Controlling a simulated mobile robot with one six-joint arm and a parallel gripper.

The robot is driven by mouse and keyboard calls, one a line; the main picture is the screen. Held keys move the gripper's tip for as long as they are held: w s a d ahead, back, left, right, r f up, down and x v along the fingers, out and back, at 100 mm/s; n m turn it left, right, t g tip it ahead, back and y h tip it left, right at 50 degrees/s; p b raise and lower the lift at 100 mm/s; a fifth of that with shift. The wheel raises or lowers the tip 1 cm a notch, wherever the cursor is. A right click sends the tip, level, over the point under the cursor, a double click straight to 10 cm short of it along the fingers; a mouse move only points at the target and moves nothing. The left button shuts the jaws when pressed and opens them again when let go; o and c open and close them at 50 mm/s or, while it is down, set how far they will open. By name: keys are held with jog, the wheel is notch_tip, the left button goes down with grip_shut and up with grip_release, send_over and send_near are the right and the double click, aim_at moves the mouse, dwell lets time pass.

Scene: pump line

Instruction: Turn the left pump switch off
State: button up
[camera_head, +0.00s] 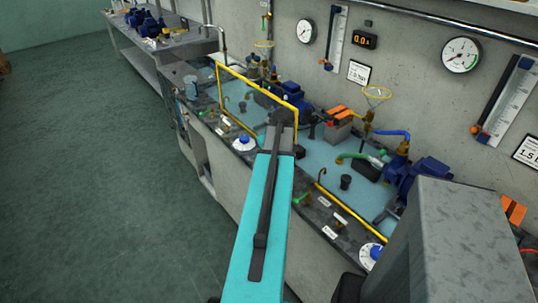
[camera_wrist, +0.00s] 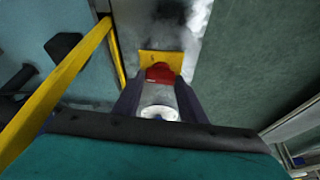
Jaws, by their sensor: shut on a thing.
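In the wrist view my gripper (camera_wrist: 161,84) has its two dark fingers on either side of a red switch knob (camera_wrist: 160,73). The gripper is shut on this knob, which sits in front of a yellow plate (camera_wrist: 161,57) on the grey bench edge. A white round part (camera_wrist: 158,112) shows between the fingers, nearer the camera. The fingers hide the sides of the knob, so its exact angle is not clear. In the head view my arm hides the fingers and the knob. A blue pump (camera_head: 292,92) stands on the bench beyond my arm.
A yellow rail frame (camera_head: 258,87) stands on the bench left of my arm and passes close to my gripper in the wrist view (camera_wrist: 62,85). A white dial with a blue knob (camera_head: 243,143) is on the bench front. The floor (camera_head: 90,170) at left is clear.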

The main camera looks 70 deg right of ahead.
jog(key=shift+s+a+f, duration=0.1)
jog(key=shift+s, duration=0.2)
jog(key=o, duration=1.1)
jog(key=shift+c, duration=0.2)
jog(key=shift+w, duration=0.1)
jog(key=shift+r, duration=0.3)
jog(key=b+v, duration=0.2)
jog(key=v, duration=1.1)
jog(key=shift+r, duration=0.15)
jog(key=shift+w+a, duration=0.1)
